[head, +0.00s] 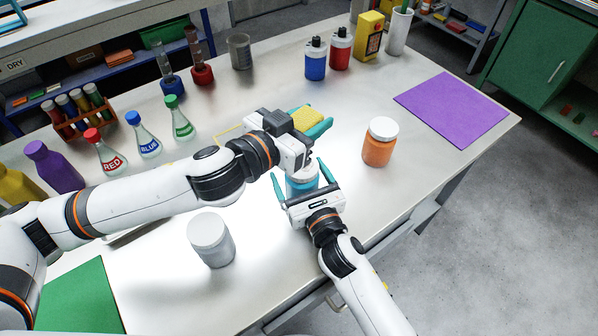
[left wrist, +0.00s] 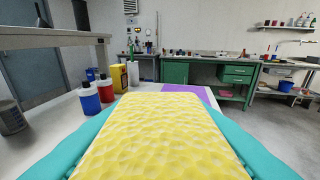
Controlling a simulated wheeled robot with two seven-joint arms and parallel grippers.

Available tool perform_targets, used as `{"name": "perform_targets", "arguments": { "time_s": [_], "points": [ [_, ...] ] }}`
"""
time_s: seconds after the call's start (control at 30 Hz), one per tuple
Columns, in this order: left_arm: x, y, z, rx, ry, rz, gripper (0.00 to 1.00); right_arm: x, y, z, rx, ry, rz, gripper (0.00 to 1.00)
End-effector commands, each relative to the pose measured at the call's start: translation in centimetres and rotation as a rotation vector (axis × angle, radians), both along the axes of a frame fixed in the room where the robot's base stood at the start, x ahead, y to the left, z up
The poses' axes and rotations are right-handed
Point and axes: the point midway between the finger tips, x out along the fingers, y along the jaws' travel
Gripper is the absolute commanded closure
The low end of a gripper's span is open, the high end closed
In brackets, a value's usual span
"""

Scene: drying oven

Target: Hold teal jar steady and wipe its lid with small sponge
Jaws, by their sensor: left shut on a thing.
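The teal jar (head: 299,187) stands on the table near its front edge, partly hidden by both my grippers. Its lid is mostly covered by my left gripper's body. My left gripper (head: 310,121) is shut on the small yellow sponge (head: 307,117), above the table and beyond the jar. The sponge (left wrist: 160,135) also fills the lower middle of the left wrist view, between teal fingers. My right gripper (head: 298,170) has its teal fingers on either side of the jar. A gap shows between its left finger and the jar, so it looks open.
An orange jar (head: 380,143) stands to the right and a grey-white jar (head: 211,241) to the front left. Flasks (head: 149,142) and a tube rack (head: 78,117) stand at the left. A purple mat (head: 453,110) lies at the right. Bottles (head: 316,59) stand at the back.

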Motion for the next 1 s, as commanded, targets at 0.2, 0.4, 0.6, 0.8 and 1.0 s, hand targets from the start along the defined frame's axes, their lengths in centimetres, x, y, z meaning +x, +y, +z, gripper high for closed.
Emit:
{"name": "perform_targets", "arguments": {
  "time_s": [0.2,0.4,0.6,0.8,1.0],
  "points": [
    [0.00,0.00,0.01,0.000,0.000,0.000,0.84,0.72,0.29,0.01,0.000,0.000,0.000,0.10],
    [0.00,0.00,0.01,0.000,0.000,0.000,0.84,0.71,0.28,0.01,0.000,0.000,0.000,0.12],
    [0.00,0.00,0.01,0.000,0.000,0.000,0.84,0.69,0.27,0.00,0.000,0.000,0.000,0.45],
    [0.00,0.00,0.01,0.000,0.000,0.000,0.84,0.68,0.27,0.00,0.000,0.000,0.000,0.59],
    [0.00,0.00,0.01,0.000,0.000,0.000,0.84,0.67,0.27,0.00,0.000,0.001,0.000,0.59]
  ]
}}
